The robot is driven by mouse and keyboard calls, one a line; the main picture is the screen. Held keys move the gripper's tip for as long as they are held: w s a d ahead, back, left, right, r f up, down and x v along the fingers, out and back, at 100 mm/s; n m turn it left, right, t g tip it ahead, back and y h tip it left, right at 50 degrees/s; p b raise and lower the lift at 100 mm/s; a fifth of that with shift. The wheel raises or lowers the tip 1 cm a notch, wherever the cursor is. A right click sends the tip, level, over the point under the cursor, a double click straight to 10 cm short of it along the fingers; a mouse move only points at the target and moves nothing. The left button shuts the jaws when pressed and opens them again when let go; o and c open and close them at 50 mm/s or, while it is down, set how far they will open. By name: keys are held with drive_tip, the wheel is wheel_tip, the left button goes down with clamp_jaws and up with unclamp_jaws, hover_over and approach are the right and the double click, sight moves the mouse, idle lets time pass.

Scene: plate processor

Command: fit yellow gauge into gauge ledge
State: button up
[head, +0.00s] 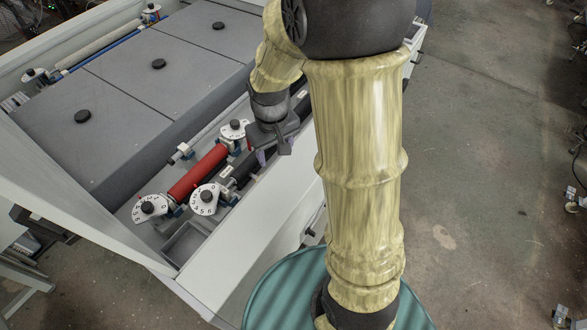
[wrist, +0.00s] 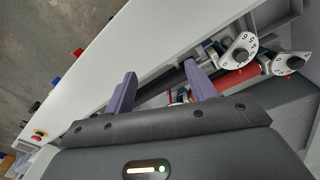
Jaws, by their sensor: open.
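My gripper (head: 273,155) hangs over the front channel of the plate processor in the head view. In the wrist view its two purple fingers (wrist: 160,72) are spread apart with nothing between them. No yellow gauge can be picked out in either view; the arm and gripper hide part of the channel. No part can be identified for certain as the gauge ledge. A shallow grey open compartment (head: 184,244) lies at the near end of the channel. White numbered dials (head: 205,199) sit beside it, and two show in the wrist view (wrist: 239,51).
A red roller (head: 197,172) lies between dials, left of my gripper. Grey lid panels (head: 150,62) with black knobs cover the machine behind. The white front wall (head: 245,240) borders the channel. Open floor (head: 480,200) lies to the right.

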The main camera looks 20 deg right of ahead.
drive_tip(key=s+d+r+m+t, duration=0.1)
drive_tip(key=s+r+m+t, duration=0.1)
drive_tip(key=s, duration=0.6)
drive_tip(key=shift+s+d, duration=0.2)
drive_tip(key=shift+d, duration=0.1)
drive_tip(key=shift+s+b+x, duration=0.25)
drive_tip(key=shift+b+x, duration=0.85)
drive_tip(key=shift+b, duration=0.05)
drive_tip(key=shift+f, duration=0.1)
